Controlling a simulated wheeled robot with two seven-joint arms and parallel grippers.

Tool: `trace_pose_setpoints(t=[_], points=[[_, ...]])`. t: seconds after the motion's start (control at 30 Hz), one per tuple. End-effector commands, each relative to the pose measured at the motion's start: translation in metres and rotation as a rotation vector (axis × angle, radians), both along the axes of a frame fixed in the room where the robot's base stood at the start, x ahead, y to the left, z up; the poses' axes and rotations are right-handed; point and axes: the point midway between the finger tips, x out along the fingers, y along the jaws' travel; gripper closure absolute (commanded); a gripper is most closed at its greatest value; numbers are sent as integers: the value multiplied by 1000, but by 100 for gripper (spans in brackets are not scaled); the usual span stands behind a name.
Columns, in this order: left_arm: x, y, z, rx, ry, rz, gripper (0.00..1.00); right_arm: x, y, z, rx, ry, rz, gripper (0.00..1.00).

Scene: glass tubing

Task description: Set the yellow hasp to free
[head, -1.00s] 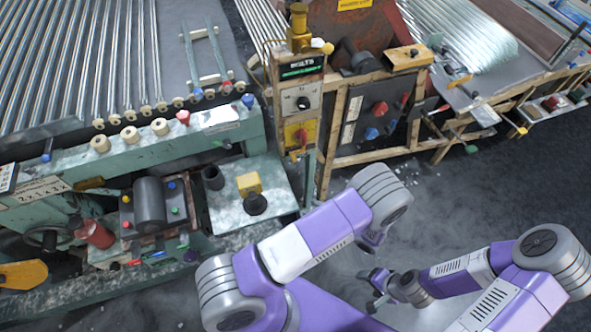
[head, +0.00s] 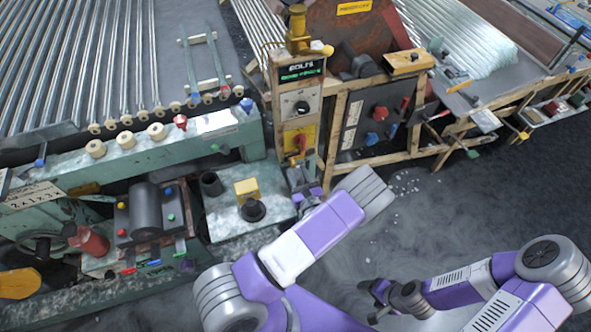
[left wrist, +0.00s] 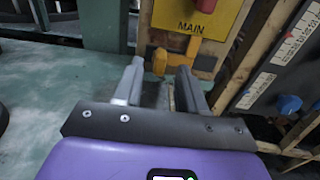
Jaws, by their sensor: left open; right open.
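The yellow hasp (left wrist: 176,57) is a small orange-yellow piece at the lower edge of the yellow MAIN panel (left wrist: 195,18). A red knob (left wrist: 204,5) sits above it on the panel. In the head view the yellow panel (head: 311,136) is on the wooden post, and I cannot make out the hasp clearly there. My left gripper (head: 303,182) is open and empty just below the panel. In the left wrist view its fingertips (left wrist: 159,75) point at the hasp, close in front of it, with nothing between them. My right gripper (head: 374,298) is open and empty, low over the floor.
A green machine bed with a yellow block (head: 246,188) stands left of the post. A dark panel with a blue knob (head: 376,140) is in the wooden frame to the right. A green upright (left wrist: 105,25) stands left of the hasp. Open floor lies at lower right.

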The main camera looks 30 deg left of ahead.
Motion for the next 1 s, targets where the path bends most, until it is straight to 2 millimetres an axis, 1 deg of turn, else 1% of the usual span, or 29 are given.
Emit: trace_pose_setpoints(t=[0.1, 0.2, 0.5, 0.77, 1.0], points=[[9, 11, -1, -1, -1, 2, 60, 0, 0, -4, 0, 0, 0, 30], [14, 16, 0, 0, 0, 1, 60, 0, 0, -4, 0, 0, 0, 30], [16, 18, 0, 0, 0, 0, 60, 0, 0, -4, 0, 0, 0, 30], [15, 18, 0, -1, 1, 1, 99, 0, 0, -4, 0, 0, 0, 30], [15, 18, 0, -1, 1, 1, 100, 0, 0, -4, 0, 0, 0, 30]])
